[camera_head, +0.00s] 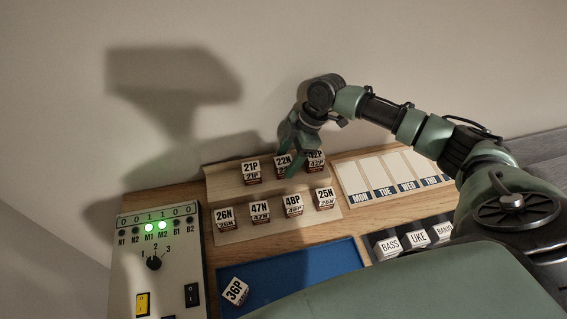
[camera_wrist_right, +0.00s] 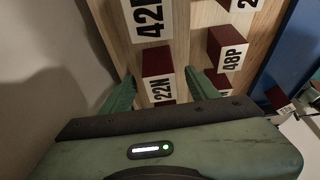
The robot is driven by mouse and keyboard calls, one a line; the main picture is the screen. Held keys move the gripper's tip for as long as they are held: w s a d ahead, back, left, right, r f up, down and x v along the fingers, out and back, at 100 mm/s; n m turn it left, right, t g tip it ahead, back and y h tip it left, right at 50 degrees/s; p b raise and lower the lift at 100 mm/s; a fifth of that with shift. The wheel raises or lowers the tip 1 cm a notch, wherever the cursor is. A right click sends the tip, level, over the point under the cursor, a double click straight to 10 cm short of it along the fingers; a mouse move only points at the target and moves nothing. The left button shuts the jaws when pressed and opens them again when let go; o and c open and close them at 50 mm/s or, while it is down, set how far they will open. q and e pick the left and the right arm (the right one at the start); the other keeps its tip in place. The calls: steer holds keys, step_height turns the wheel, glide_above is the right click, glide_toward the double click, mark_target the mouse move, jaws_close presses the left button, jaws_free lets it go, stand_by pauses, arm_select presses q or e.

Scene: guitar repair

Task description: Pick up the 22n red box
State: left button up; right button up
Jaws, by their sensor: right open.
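The 22N box (camera_head: 282,162) stands on the upper step of the wooden rack, between the 21P box and the 42P box. In the right wrist view its dark red top and white 22N label (camera_wrist_right: 161,90) show between my fingers. My right gripper (camera_head: 300,150) is at the 22N box, and its green fingers partly cover the 22N and 42P boxes in the head view. In the right wrist view my right gripper (camera_wrist_right: 160,85) is open, with one finger on each side of the 22N box. Contact cannot be told. My left gripper is not in view.
The 21P box (camera_head: 251,170) and the 42P box (camera_head: 315,160) stand close on either side. The lower step holds the 26N (camera_head: 226,217), 47N (camera_head: 260,211), 48P (camera_head: 293,204) and 25N (camera_head: 325,197) boxes. A blue tray (camera_head: 320,268) holds a 36P box (camera_head: 236,291). A switch panel (camera_head: 172,290) stands left.

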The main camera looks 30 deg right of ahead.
steer(key=shift+x, duration=1.35)
jaws_close()
